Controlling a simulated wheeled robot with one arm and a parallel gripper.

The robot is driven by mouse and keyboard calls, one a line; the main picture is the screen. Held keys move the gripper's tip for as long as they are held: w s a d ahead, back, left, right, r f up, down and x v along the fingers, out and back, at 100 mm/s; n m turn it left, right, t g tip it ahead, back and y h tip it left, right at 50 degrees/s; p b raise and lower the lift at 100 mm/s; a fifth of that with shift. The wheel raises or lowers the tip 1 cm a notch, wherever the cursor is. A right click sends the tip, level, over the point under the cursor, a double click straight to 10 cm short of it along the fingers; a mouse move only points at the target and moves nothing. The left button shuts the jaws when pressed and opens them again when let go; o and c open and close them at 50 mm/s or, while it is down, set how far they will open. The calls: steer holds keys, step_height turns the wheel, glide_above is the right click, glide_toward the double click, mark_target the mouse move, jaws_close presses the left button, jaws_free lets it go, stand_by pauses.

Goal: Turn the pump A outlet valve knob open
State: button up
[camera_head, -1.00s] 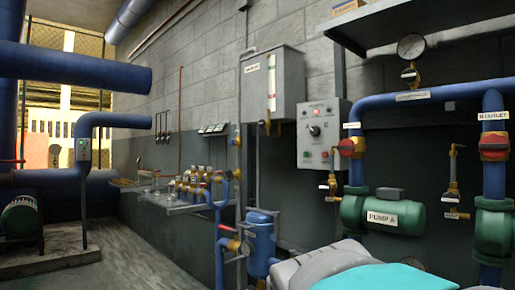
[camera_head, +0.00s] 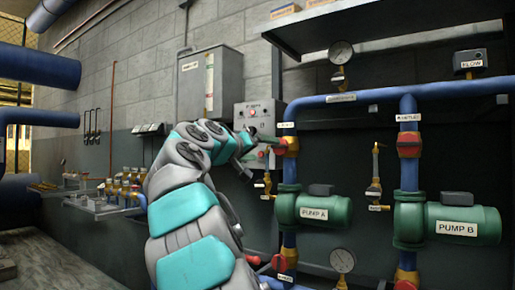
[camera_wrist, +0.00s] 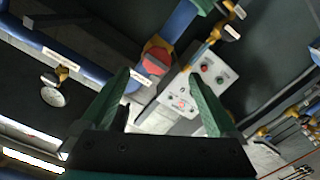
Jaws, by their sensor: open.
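The pump A outlet valve (camera_head: 293,143) is a brass body on the blue pipe above the green pump A (camera_head: 314,208). Its red knob (camera_head: 280,147) faces left in the head view. In the wrist view the red knob (camera_wrist: 155,62) lies just beyond the fingertips, between them and slightly left of centre. My gripper (camera_wrist: 160,80) is open and empty, with its green fingers apart and not around the knob. In the head view my arm is raised and my gripper (camera_head: 248,141) is left of the knob, small and partly hidden by the wrist.
A grey control box (camera_head: 258,118) with buttons is close behind my gripper. Pump B (camera_head: 450,222) and its outlet valve (camera_head: 408,144) stand to the right. A thin brass fitting (camera_head: 375,185) is between the pumps. A shelf with bottles (camera_head: 105,205) is at the left.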

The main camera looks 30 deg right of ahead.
mark_target(279, 146)
steer(key=shift+r+p+x, duration=0.25)
steer(key=shift+p+x, duration=0.4)
steer(key=shift+x, duration=0.95)
steer(key=shift+r+p+x, duration=0.25)
steer(key=shift+p+x, duration=0.4)
steer(key=shift+x, duration=0.9)
steer(key=shift+r+p+x, duration=0.3)
steer(key=shift+p+x, duration=0.35)
steer(key=shift+x, duration=0.95)
steer(key=shift+w+a+f, duration=0.1)
steer(key=shift+w+f, duration=0.05)
steer(key=shift+w, duration=0.05)
steer(key=c, duration=1.4)
steer(key=shift+n+p, duration=0.5)
steer(key=shift+p, duration=0.05)
steer(key=shift+c, duration=0.3)
steer(key=shift+n+p, duration=1.2)
steer(key=shift+n, duration=0.5)
